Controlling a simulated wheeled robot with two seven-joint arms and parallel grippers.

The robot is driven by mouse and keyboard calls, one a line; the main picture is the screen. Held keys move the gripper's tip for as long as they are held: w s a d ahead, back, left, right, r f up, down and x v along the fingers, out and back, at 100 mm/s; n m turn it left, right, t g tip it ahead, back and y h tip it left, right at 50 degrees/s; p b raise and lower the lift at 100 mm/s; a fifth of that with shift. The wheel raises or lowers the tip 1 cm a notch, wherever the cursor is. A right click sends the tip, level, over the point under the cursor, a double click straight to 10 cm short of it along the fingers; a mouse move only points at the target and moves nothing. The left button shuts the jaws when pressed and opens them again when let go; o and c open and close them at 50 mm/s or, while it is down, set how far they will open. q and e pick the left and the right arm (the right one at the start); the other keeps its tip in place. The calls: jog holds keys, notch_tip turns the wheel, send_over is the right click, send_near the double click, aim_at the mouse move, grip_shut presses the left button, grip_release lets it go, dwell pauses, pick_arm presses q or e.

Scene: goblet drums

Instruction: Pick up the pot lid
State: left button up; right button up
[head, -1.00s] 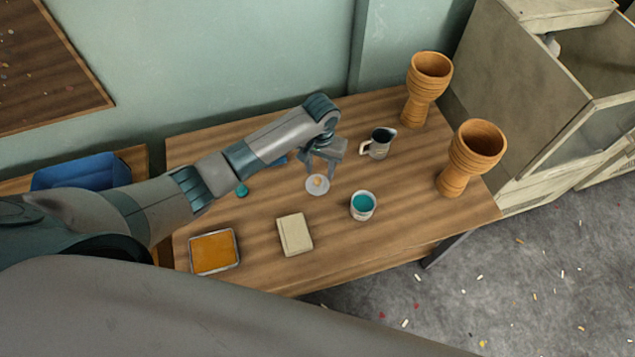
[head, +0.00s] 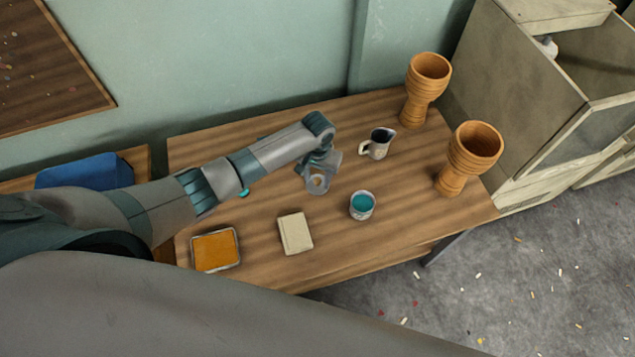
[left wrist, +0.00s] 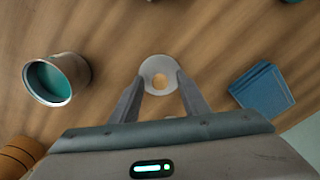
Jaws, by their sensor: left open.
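The pot lid is a small pale disc with a tan knob in its middle; it lies on the wooden table in the head view (head: 317,188) and shows in the left wrist view (left wrist: 160,62). My left gripper (head: 318,182) is over the lid, pointing down. In the left wrist view its two fingers (left wrist: 160,84) are apart, with the knob between their tips and the lid's rim partly behind them. I cannot tell whether the fingers touch the lid. My right gripper is in neither view.
A cup with teal contents (head: 362,205) stands right of the lid. A pitcher (head: 377,144) and two goblet drums (head: 424,85) (head: 470,155) stand farther right. A cream block (head: 295,233) and an orange tray (head: 237,262) lie nearer. A blue book (left wrist: 262,88) lies beside the lid.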

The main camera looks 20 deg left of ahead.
aim_at(318, 180)
pick_arm(q)
grip_shut()
jog(key=shift+r, duration=0.1)
jog(key=shift+r+b, duration=0.3)
jog(key=shift+r, duration=0.45)
notch_tip(318, 180, up, 2)
jog(key=shift+r+b, duration=0.2)
jog(key=shift+b, duration=0.15)
jog(key=d+r+b, duration=0.3)
jog(key=d+r, duration=0.4)
jog(key=d, duration=0.4)
jog(key=shift+s+d, duration=0.35)
